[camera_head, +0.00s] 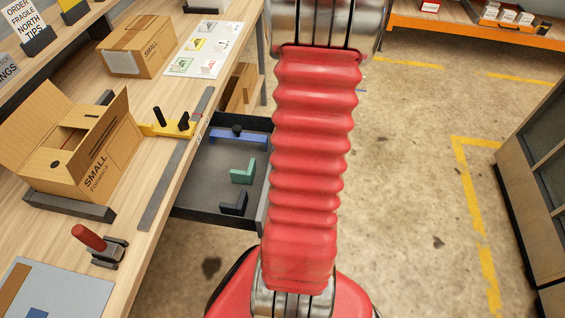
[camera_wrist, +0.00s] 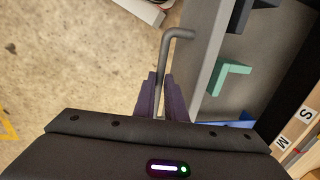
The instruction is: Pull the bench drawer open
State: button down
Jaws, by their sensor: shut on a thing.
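The bench drawer (camera_head: 203,172) stands out from under the wooden workbench (camera_head: 160,225) in the head view, its inside open to view. A blue part (camera_head: 238,137), a green L-shaped part (camera_head: 243,172) and a dark L-shaped part (camera_head: 234,203) lie in it. In the wrist view the grey drawer front (camera_wrist: 208,50) runs along the right, with the bent grey bar handle (camera_wrist: 164,52) beside it. My gripper (camera_wrist: 160,80) has its purple fingers on either side of the handle, shut on it. My red arm hides the gripper and handle in the head view.
An open carton (camera_head: 75,145), a closed carton (camera_head: 137,47) and a red-handled tool (camera_head: 95,243) are on the bench. A cabinet (camera_head: 535,190) stands at the right. The concrete floor (camera_head: 410,150) between is clear.

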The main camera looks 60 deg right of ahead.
jog(key=shift+s, duration=0.15)
jog(key=c, duration=2.1)
grip_release()
jog(key=shift+r, duration=0.1)
jog(key=r, duration=0.4)
jog(key=s+r, duration=0.1)
jog(key=r, duration=0.4)
jog(key=s+d+r, duration=0.1)
jog(key=r, duration=0.3)
jog(key=shift+s+r, duration=0.15)
